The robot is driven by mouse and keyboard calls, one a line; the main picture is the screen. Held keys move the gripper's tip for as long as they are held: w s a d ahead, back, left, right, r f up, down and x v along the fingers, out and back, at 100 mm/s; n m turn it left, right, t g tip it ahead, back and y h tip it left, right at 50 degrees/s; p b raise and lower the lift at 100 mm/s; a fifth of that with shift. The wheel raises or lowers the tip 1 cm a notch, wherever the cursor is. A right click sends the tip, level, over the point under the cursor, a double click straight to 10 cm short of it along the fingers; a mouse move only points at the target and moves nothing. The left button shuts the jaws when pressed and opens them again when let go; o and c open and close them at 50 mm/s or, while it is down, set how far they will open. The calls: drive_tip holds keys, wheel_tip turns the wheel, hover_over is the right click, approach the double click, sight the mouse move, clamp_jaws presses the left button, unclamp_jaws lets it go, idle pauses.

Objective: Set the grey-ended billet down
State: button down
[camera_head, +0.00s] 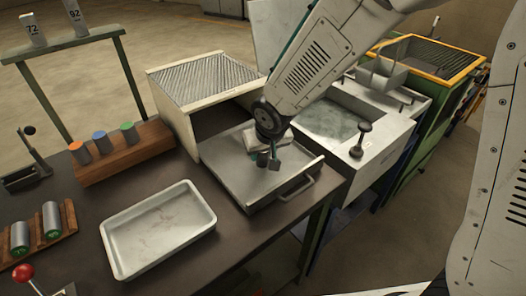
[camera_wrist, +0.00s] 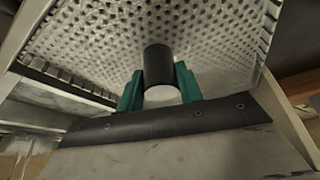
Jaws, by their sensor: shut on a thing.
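My gripper (camera_head: 268,160) is low over the pulled-out metal drawer (camera_head: 235,168) of the box with a ribbed top (camera_head: 205,80). In the wrist view its green fingers (camera_wrist: 160,90) are shut on a dark cylinder, the grey-ended billet (camera_wrist: 158,60), with its pale grey end face toward the camera. In the head view the billet is mostly hidden by the gripper. A perforated sheet (camera_wrist: 215,45) lies beyond the billet in the wrist view. I cannot tell whether the billet touches the surface below.
A white tray (camera_head: 120,243) stands on the dark bench. A wooden block (camera_head: 110,165) holds orange-, blue- and green-ended billets. Two green-ended billets lie in a wooden rack (camera_head: 68,217). A grey basin (camera_head: 365,150) with a knob stands right of the drawer, whose handle (camera_head: 297,188) sticks out.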

drive_tip(key=c, duration=0.9)
unclamp_jaws()
drive_tip(key=shift+f, duration=0.1)
drive_tip(key=shift+s+r, duration=0.15)
drive_tip(key=shift+r, duration=0.4)
drive_tip(key=v, duration=1.1)
drive_tip(key=s+d+r+m+g+h, duration=0.1)
drive_tip(key=s+d+r, duration=0.2)
drive_tip(key=s+d, duration=0.35)
drive_tip(key=s+d+r+m, duration=0.1)
drive_tip(key=s+d+r, duration=0.2)
drive_tip(key=d, duration=0.6)
drive_tip(key=s+d, duration=0.2)
drive_tip(key=s, duration=0.2)
drive_tip(key=s+d+r+g, duration=0.1)
drive_tip(key=s+d, duration=0.1)
drive_tip(key=s, duration=0.2)
drive_tip(key=s+d+m+g, duration=0.1)
drive_tip(key=s+d, duration=0.1)
drive_tip(key=s, duration=0.3)
drive_tip(key=shift+r, duration=0.35)
